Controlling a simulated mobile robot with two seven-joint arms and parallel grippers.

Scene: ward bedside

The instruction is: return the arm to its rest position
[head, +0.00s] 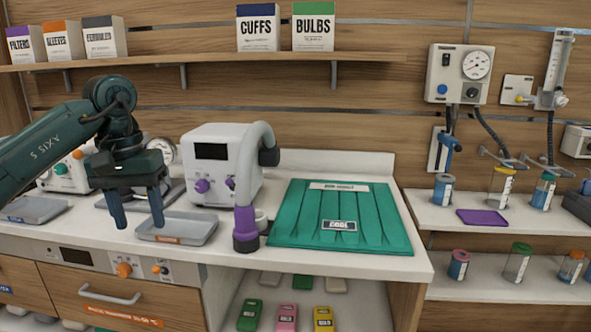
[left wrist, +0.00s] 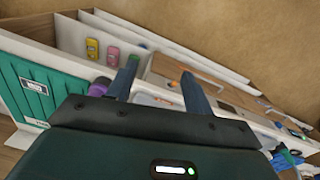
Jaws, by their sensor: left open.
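My left arm comes in from the left in the head view. Its dark green gripper (head: 137,208) is open, with both fingers pointing down and nothing between them. It hangs above the counter, in front of and partly over the left side of a grey tray (head: 180,236). In the left wrist view the two fingers of the left gripper (left wrist: 158,85) are spread apart and empty. My right gripper does not show in either view.
A white machine (head: 212,150) with a grey hose and purple end stands right of the gripper. A green ribbed mat (head: 340,215) covers the counter farther right. A drawer with a handle (head: 110,295) is below. A shelf (head: 200,60) with boxes runs above.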

